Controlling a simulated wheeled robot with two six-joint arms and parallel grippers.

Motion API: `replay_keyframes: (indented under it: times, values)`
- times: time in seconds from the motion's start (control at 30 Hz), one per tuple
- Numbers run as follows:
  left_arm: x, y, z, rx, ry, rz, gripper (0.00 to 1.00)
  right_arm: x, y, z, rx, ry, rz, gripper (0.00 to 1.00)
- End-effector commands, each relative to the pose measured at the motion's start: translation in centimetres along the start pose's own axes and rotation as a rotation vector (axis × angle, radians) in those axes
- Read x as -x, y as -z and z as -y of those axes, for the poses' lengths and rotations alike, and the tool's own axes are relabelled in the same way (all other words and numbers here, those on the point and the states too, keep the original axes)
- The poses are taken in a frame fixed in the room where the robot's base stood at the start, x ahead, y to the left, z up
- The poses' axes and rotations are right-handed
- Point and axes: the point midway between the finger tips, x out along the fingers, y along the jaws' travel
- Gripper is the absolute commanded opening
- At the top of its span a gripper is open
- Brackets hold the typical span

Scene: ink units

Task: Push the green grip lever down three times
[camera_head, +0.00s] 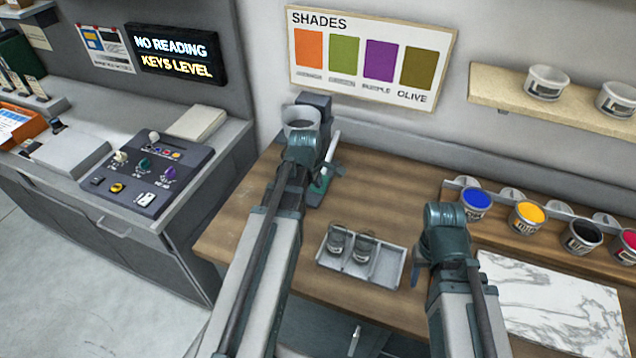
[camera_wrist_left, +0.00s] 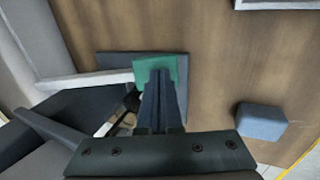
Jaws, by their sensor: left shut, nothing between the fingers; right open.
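The green grip (camera_wrist_left: 150,68) shows in the left wrist view as a flat green block at the end of a pale lever bar (camera_wrist_left: 85,80). My left gripper (camera_wrist_left: 159,75) is shut and empty, its fingertips overlapping the grip in that view; I cannot tell whether they touch it. In the head view a bit of the green grip (camera_head: 320,183) and the pale bar (camera_head: 333,148) show beside my left gripper (camera_head: 322,190), whose wrist hides much of the dark lever device (camera_head: 314,101). My right gripper (camera_head: 419,272) is open and empty, right of the white tray.
A white tray (camera_head: 392,268) holds two clear jars (camera_head: 339,241) near the table's front. Several ink pots, including a blue one (camera_head: 476,203), stand at the right behind a marble slab (camera_head: 560,305). A control panel (camera_head: 140,178) is on the left counter. The sign (camera_head: 175,53) reads "NO READING, KEYS LEVEL".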

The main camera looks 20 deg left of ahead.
Motion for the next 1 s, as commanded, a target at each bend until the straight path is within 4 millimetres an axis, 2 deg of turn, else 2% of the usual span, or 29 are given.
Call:
replay_keyframes:
  times: [0.1, 0.33, 0.8, 1.0]
  values:
    - [-1.06, 0.01, 0.21, 0.0, -0.001, 0.0, 0.0, -1.06, 0.06, 0.1, 0.0, 0.0, 0.0, 0.5]
    - [-1.57, 0.0, 0.32, -0.001, 0.002, 0.0, 0.0, -1.54, 0.09, 0.15, -0.001, 0.0, 0.0, 0.5]
    - [-1.65, -0.06, 0.35, -0.002, 0.007, 0.002, 0.0, -1.6, 0.1, 0.15, -0.001, 0.0, 0.0, 0.5]
    - [-0.73, 0.06, 0.39, -0.002, 0.005, 0.002, 0.0, -0.77, 0.05, 0.07, -0.001, 0.0, 0.0, 0.5]
